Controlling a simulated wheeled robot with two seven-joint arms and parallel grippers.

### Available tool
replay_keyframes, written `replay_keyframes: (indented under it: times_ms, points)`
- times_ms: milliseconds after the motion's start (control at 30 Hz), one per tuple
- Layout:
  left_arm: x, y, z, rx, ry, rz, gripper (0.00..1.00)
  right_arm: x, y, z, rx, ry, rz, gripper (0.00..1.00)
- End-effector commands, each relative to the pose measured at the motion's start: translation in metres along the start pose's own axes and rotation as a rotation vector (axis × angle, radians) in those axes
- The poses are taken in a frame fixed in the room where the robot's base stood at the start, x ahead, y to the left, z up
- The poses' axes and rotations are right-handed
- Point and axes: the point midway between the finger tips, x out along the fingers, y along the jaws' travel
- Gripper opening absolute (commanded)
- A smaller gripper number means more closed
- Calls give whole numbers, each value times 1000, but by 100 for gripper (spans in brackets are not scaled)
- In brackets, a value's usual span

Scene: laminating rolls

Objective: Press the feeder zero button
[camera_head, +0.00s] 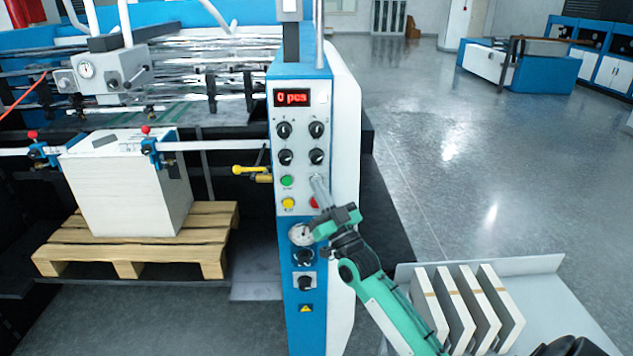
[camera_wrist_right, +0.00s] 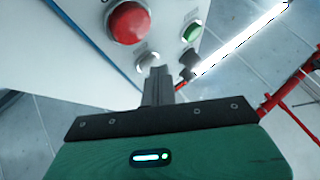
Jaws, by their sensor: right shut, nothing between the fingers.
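The blue and white control column (camera_head: 300,225) stands mid-view. It has a red "0 pcs" display (camera_head: 292,98), a green button (camera_head: 286,181), a yellow button (camera_head: 288,203) and a red button (camera_head: 315,203). In the wrist view, the closed fingertips (camera_wrist_right: 158,72) lie close beside a small pale button (camera_wrist_right: 148,62), between the red and green buttons. Contact cannot be told. No label is readable, so which is the feeder zero button is unclear. My left gripper is not in view.
A pallet (camera_head: 215,222) with a white stack (camera_head: 125,190) is at left. A grey tray (camera_head: 545,265) with several white panels is at lower right. Open floor lies beyond.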

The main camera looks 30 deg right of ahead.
Motion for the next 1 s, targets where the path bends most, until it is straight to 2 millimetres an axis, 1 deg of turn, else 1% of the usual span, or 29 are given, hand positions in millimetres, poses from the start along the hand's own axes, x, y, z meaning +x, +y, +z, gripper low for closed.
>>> replay_keyframes:
  times_ms: [300,667,1000]
  points:
    - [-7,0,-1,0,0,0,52,-10,-7,-8,0,0,1,0]
    - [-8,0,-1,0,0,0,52,-12,-9,-10,1,0,0,0]
    - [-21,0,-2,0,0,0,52,-36,-26,-27,2,-2,0,0]
